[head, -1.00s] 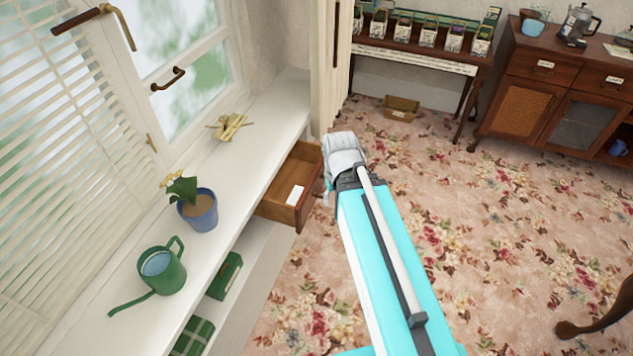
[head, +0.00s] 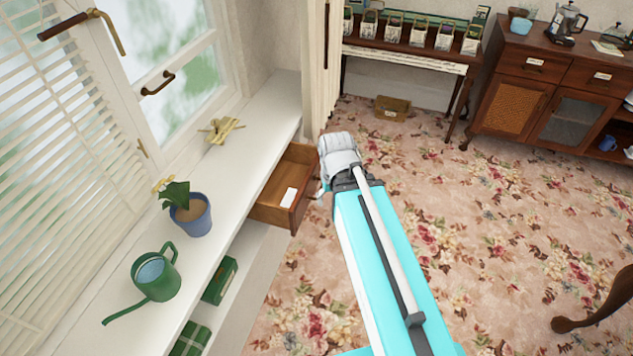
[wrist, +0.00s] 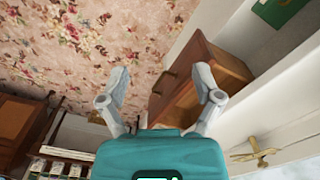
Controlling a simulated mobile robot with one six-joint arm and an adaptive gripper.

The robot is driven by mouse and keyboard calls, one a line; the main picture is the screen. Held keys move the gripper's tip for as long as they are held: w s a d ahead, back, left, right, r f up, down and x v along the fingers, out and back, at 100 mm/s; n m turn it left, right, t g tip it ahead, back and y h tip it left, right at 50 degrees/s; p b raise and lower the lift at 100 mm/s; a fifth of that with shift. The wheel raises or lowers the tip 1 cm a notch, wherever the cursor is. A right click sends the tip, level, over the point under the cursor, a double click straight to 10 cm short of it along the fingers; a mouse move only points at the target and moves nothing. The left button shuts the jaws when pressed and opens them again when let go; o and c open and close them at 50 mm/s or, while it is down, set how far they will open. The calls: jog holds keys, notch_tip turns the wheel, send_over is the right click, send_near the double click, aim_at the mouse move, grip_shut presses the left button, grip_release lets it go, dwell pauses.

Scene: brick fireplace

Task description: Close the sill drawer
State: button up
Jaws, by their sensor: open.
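The sill drawer (head: 271,198) is wooden and stands pulled out under the white window sill (head: 229,163). A white card or box lies inside it. My gripper (head: 321,190) is at the right of the drawer front, mostly hidden behind my wrist in the head view. In the wrist view my gripper (wrist: 163,92) is open, its two fingers spread. The drawer (wrist: 222,68) appears between and beyond the fingers, its front with a dark handle (wrist: 170,80) close to them. I cannot tell whether a finger touches the wood.
On the sill are a green watering can (head: 157,276), a blue plant pot (head: 191,216) and a brass-coloured object (head: 221,130). Green boxes (head: 219,281) sit on the shelf below. Carpeted floor (head: 480,230) is open to the right. A cabinet (head: 556,95) stands at the back.

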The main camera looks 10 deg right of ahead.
jog(key=shift+w+d+f, duration=0.1)
jog(key=shift+w+f, duration=0.25)
jog(key=shift+w, duration=0.05)
jog(key=shift+c, duration=1)
jog(key=w+f+m+b, duration=0.1)
jog(key=w, duration=0.1)
jog(key=w+f+m+y+b, duration=0.1)
jog(key=f+m+b, duration=0.1)
jog(key=shift+w+d+m+b, duration=0.3)
jog(key=shift+w+d, duration=0.05)
jog(key=shift+d, duration=0.05)
jog(key=c, duration=0.6)
jog(key=w+d+f+m+y+b, duration=0.1)
jog(key=w+m, duration=0.1)
jog(key=w+f+m+y+b, duration=0.1)
jog(key=w+f+m+b, duration=0.1)
jog(key=w+d+f+m+t+b, duration=0.1)
jog(key=w+m+b, duration=0.1)
jog(key=w, duration=0.1)
jog(key=shift+d+f+m+y, duration=0.2)
jog(key=shift+d+m+y, duration=0.1)
jog(key=shift+m+y, duration=0.1)
grip_shut()
jog(key=w+d+f+m+t+y+b, duration=0.3)
jog(key=w+d+m+b, duration=0.6)
jog(key=w+m, duration=0.3)
jog(key=shift+d+f+m+t+y+b, duration=0.35)
jog(key=shift+d+f+m+y, duration=0.3)
jog(key=shift+f, duration=0.35)
jog(key=shift+a, duration=0.1)
